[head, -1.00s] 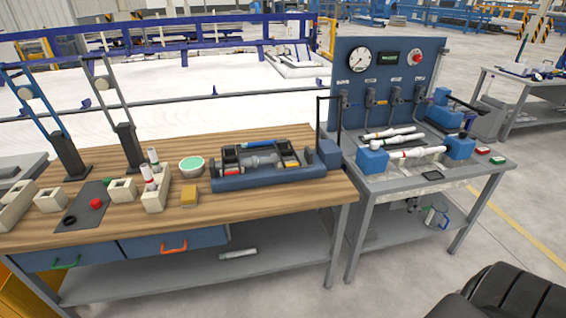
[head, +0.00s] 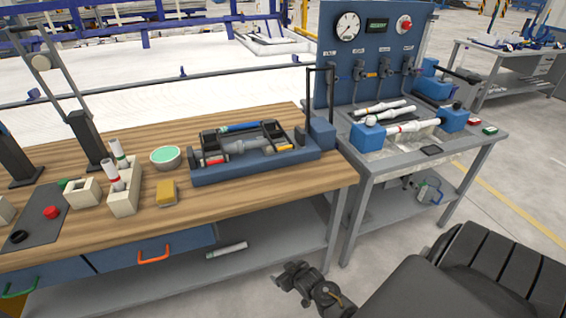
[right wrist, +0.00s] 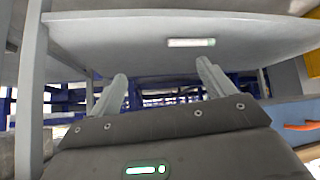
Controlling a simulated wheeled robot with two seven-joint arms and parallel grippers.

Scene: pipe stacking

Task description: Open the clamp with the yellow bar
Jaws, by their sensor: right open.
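No yellow bar can be made out on any clamp in the head view. On the wooden table, a long blue fixture (head: 255,166) holds a grey pipe fitting (head: 248,146), with a tall black frame (head: 308,95) at its right end beside a blue block (head: 322,134). On the grey bench, blue holders (head: 368,136) carry a white pipe (head: 408,127). My right gripper (head: 312,286) is low in front of the tables, away from the fixtures. In the right wrist view its two fingers (right wrist: 161,84) are apart and empty. My left gripper is not in view.
The wooden table also bears a yellow block (head: 166,193), a green-topped bowl (head: 165,157) and a pipe stand (head: 123,195). A white pipe (head: 227,250) lies on the lower shelf. A gauge panel (head: 372,50) stands behind the grey bench. The front tabletop strip is clear.

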